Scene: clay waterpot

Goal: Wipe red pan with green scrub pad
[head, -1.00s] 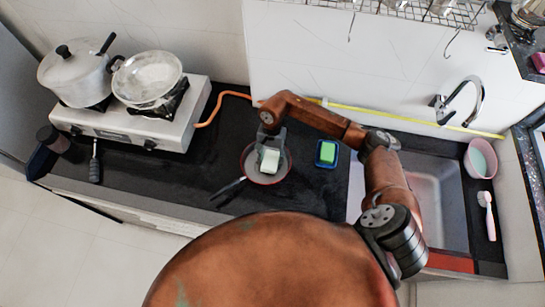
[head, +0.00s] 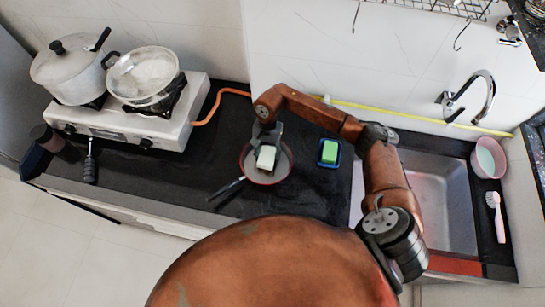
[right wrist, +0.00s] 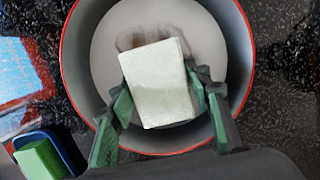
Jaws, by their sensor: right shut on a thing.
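The red-rimmed pan (head: 285,167) sits on the dark counter, its black handle pointing to the lower left. In the right wrist view its grey inside (right wrist: 100,60) carries a brownish stain beyond the held block. My right gripper (head: 267,146) is over the pan, shut on a pale, greenish-white block (right wrist: 161,84), seemingly the scrub pad. The block is within the pan's rim; whether it touches the bottom I cannot tell. A brighter green block (head: 329,151) lies in a small blue dish right of the pan. My left gripper is not in view.
A white stove (head: 125,127) with a lidded pot (head: 66,75) and a metal pan (head: 145,77) stands at the left. The sink (head: 448,195) is at the right, with a pink bowl (head: 488,158) and brush (head: 495,214) beyond it.

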